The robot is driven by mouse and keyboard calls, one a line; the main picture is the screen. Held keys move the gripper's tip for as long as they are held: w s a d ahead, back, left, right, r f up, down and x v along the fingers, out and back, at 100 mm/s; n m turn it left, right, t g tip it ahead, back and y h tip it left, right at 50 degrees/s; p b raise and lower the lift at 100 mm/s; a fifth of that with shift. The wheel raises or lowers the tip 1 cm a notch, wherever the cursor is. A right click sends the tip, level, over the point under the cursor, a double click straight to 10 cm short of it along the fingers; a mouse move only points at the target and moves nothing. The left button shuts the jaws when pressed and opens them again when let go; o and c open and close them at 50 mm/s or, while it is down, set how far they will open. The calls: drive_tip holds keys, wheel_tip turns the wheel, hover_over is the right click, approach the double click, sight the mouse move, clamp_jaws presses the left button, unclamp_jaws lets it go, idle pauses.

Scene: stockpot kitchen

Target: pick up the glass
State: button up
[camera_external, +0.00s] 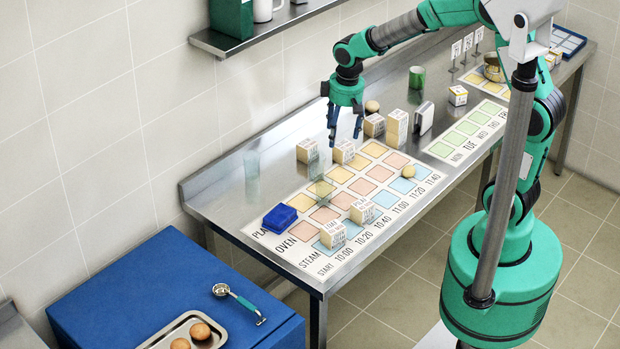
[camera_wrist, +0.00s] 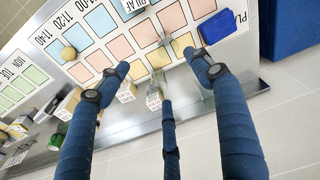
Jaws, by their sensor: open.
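A clear, faintly tinted glass (camera_external: 252,172) stands upright on the steel counter at the back left, left of the printed chart. A second see-through shape (camera_external: 321,189) shows faintly over the chart's yellow squares; I cannot tell for sure what it is. In the wrist view a faint clear shape (camera_wrist: 174,44) shows over the squares near the blue block. My gripper (camera_external: 345,138) points down above the chart's back part, to the right of both clear shapes. In the wrist view its three blue fingers (camera_wrist: 155,76) are spread, with nothing held between them.
A blue block (camera_external: 280,218) lies on the chart's left end; it also shows in the wrist view (camera_wrist: 215,29). Several labelled boxes (camera_external: 307,151) stand around my gripper and on the chart. A green cup (camera_external: 417,78) stands further right. A shelf (camera_external: 262,38) overhangs the counter's back.

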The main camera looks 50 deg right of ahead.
drive_tip(key=n+g, duration=0.1)
approach(324, 181)
drive_tip(key=a, duration=0.2)
drive_tip(key=shift+s+d+r+p, duration=0.1)
drive_tip(key=shift+s+r+p, duration=0.15)
drive_tip(key=shift+s+p, duration=0.15)
drive_tip(key=shift+f, duration=0.15)
drive_tip(key=shift+s+f+b, duration=0.1)
drive_tip(key=shift+f+b, duration=0.35)
drive_tip(key=shift+f, duration=3.7)
drive_tip(key=shift+s+f+b, duration=0.15)
drive_tip(key=shift+f+b, duration=0.25)
drive_tip(key=shift+f, duration=2.2)
drive_tip(key=c, duration=1.4)
